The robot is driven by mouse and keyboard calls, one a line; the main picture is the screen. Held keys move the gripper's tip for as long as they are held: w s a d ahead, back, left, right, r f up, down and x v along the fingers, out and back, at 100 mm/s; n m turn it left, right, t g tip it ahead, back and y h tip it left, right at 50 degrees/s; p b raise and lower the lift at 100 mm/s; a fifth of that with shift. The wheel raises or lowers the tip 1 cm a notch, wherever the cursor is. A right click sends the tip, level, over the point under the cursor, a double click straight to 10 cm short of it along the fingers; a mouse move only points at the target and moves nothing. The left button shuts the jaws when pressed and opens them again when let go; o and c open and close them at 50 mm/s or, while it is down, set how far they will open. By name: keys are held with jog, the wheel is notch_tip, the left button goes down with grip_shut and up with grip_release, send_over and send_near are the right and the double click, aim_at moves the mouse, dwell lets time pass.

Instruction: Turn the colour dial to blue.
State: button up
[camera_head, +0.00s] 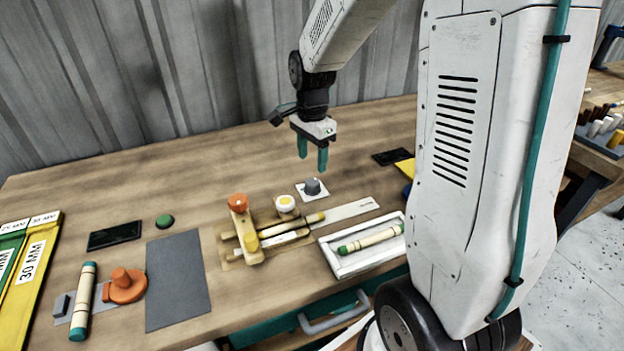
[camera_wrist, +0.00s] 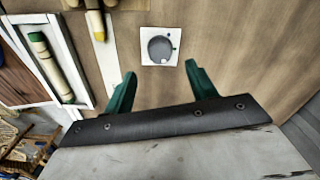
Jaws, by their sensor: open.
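The colour dial (camera_head: 313,187) is a grey round knob on a small white square plate, flat on the bench right of the wooden jig. In the wrist view the dial (camera_wrist: 160,48) lies just beyond my fingertips, with small marks around it too small to read, so I cannot tell its setting. My gripper (camera_head: 312,160) points down with green fingers, above and apart from the dial. In the wrist view my gripper (camera_wrist: 160,74) is open and empty, its fingers spread to either side of the dial's near edge.
A wooden jig (camera_head: 247,240) with an orange knob and rods stands left of the dial, beside a white round piece with a yellow top (camera_head: 285,203). A white tray (camera_head: 335,265) holds a green-ended rod. A dark flat piece (camera_head: 391,157) lies behind right. The bench's back left is clear.

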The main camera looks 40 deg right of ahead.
aim_at(312, 182)
notch_tip(312, 182, down, 8)
jog(key=shift+r, duration=0.15)
dwell(0.3)
jog(key=c, duration=1)
